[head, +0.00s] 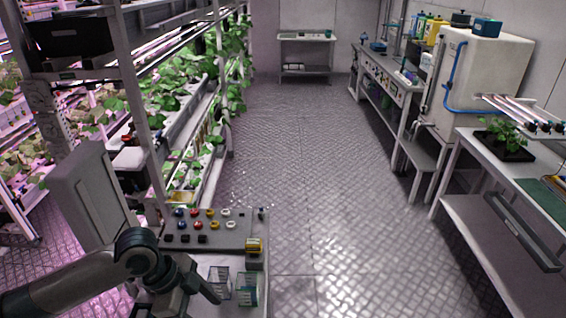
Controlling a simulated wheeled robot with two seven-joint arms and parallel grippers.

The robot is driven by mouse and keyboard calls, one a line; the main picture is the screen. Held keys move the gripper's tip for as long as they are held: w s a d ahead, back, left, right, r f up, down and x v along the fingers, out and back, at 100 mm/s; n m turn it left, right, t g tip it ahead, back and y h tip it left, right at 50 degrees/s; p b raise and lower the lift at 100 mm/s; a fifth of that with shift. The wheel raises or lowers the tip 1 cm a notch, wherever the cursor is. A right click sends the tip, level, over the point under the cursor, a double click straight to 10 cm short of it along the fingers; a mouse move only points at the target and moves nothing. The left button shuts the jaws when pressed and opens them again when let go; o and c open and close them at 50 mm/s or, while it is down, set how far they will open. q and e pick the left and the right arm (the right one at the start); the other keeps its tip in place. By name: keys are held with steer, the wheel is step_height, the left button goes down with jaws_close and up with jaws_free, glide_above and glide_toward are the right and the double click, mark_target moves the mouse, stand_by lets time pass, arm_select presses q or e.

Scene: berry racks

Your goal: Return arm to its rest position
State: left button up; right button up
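My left arm (75,285) comes in from the lower left. Its dark gripper (196,293) is over the near left part of a small workstation, close to the bottom edge of the view. One dark finger points down to the right, and the other is hard to make out against the wrist. I cannot tell how far apart the fingers are. I see nothing clearly held. My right arm and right gripper are out of view.
The workstation's button panel (207,229) and clear containers (247,288) are close to my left gripper. A grey panel (88,195) and plant racks (190,105) stand at left. A white bench (480,160) with a seedling tray (508,150) is at right. The aisle floor (310,180) is clear.

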arm_select(q)
steer(key=s+d+f+n+t+h, duration=0.1)
steer(key=s+d+f+n+t, duration=0.2)
steer(key=s+d+f+n, duration=0.3)
steer(key=s+a+f+n+y, duration=0.3)
steer(key=s+a+f+n, duration=0.15)
steer(key=s+a, duration=0.2)
steer(key=s+a+f+n+y, duration=0.2)
steer(key=s+a+f+n, duration=0.2)
steer(key=s+a+n, duration=0.3)
step_height(320, 180, down, 35)
steer(key=s+d+m+g+b, duration=0.1)
steer(key=s+d+m+b, duration=0.1)
steer(key=b, duration=0.6)
steer(key=s+a+f+b, duration=0.1)
steer(key=s+f+b, duration=0.3)
steer(key=s+f, duration=0.5)
steer(key=s+a+f+g+b, duration=0.1)
steer(key=s+a+f+b, duration=0.1)
steer(key=s+f, duration=0.7)
step_height(320, 180, down, 7)
steer(key=shift+s+a+f+y+b, duration=0.2)
steer(key=shift+s+a+y+b, duration=0.1)
steer(key=shift+b, duration=0.55)
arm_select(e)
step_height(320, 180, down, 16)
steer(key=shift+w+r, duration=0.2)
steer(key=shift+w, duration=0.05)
